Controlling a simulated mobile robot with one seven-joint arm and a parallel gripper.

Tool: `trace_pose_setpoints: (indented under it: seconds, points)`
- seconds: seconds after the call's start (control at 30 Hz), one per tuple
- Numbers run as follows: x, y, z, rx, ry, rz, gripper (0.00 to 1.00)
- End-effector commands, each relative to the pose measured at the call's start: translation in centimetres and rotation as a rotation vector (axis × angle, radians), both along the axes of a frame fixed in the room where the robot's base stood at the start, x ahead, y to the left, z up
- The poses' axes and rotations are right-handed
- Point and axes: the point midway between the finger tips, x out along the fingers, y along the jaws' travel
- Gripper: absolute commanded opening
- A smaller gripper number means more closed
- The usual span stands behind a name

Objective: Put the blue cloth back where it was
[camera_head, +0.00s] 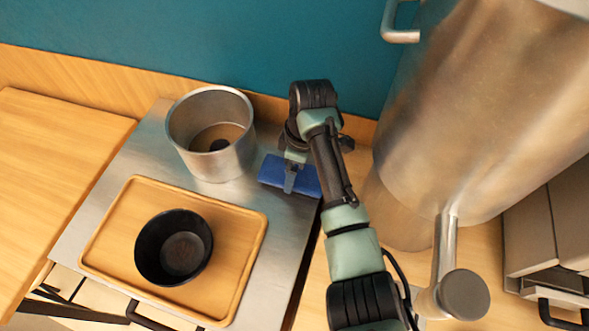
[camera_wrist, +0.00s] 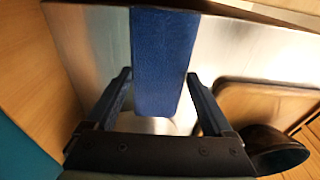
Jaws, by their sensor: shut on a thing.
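The blue cloth (camera_head: 309,184), a folded block, is at the right back part of the steel counter (camera_head: 262,190), beside the metal pot. My gripper (camera_head: 289,178) comes down over it and is shut on it. In the wrist view, the blue cloth (camera_wrist: 165,50) runs between the two fingers of my gripper (camera_wrist: 159,80), one finger along each side. The arm hides part of the cloth in the head view. I cannot tell if the cloth rests on the steel or hangs just above it.
A metal pot (camera_head: 240,150) stands left of the cloth. A wooden tray (camera_head: 258,232) with a black bowl (camera_head: 174,247) is in front. A large steel urn (camera_head: 470,120) with a tap stands close on the right. A teal wall (camera_head: 200,50) is behind.

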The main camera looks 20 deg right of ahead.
Motion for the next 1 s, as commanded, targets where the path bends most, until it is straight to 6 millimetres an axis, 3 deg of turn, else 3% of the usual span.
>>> trace_pose_setpoints:
  seconds: [0.1,0.47,0.5,0.53,0.87,1.0]
  points:
    - [0.0,0.0,-1.0,-0.001,0.0,0.001,0.42]
    - [0.0,0.0,-1.5,0.0,0.0,0.001,0.42]
    - [0.0,0.0,-1.3,-0.001,-0.001,0.001,0.94]
    - [0.0,0.0,-1.3,-0.001,-0.001,0.001,0.99]
    - [0.0,0.0,-0.7,0.0,-0.002,0.001,1.0]
    - [0.0,-0.3,1.2,0.0,-0.006,-0.001,1.0]
